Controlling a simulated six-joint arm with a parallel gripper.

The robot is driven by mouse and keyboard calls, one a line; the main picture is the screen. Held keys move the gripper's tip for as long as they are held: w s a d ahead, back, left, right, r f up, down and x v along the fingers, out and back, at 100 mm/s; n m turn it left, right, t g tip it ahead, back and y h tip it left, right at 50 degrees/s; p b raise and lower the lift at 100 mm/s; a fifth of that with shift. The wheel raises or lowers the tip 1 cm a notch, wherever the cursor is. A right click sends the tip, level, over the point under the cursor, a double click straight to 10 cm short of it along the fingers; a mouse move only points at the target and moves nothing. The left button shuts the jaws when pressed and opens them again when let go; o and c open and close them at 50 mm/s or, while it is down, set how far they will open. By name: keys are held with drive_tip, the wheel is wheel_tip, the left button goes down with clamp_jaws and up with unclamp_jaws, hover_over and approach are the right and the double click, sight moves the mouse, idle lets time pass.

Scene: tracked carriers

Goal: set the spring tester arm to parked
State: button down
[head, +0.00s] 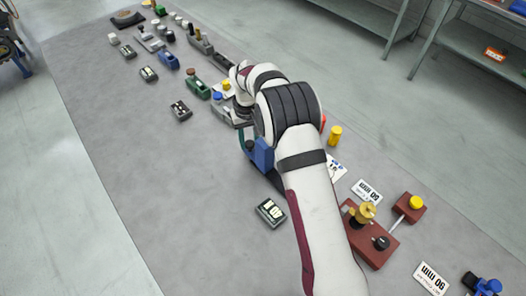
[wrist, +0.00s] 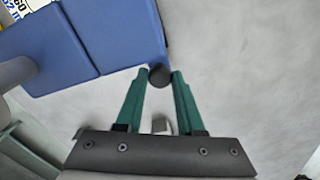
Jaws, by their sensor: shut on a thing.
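A blue device (wrist: 110,40) fills the upper left of the wrist view, and a dark round knob (wrist: 160,76) sits by its right edge. My gripper (wrist: 159,78) has green fingers, and their tips are closed on this knob from both sides. In the head view the blue device (head: 263,154) is partly hidden behind my arm, with my green fingertips (head: 241,140) at its left. I cannot tell from the pictures how the tester's arm is set, and no marking for its parked position is readable.
A dark red device (head: 372,248) with yellow knobs stands at lower right, near white "mm" cards (head: 367,191). A small dark box (head: 270,212) lies left of my arm. Several other devices line the far part of the grey mat (head: 140,200). The mat's left middle is clear.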

drive_tip(key=shift+w+a, duration=0.65)
drive_tip(key=c, duration=0.5)
unclamp_jaws()
wheel_tip(320, 180, up, 16)
drive_tip(key=shift+f, duration=0.1)
drive_tip(key=shift+s+d, duration=0.1)
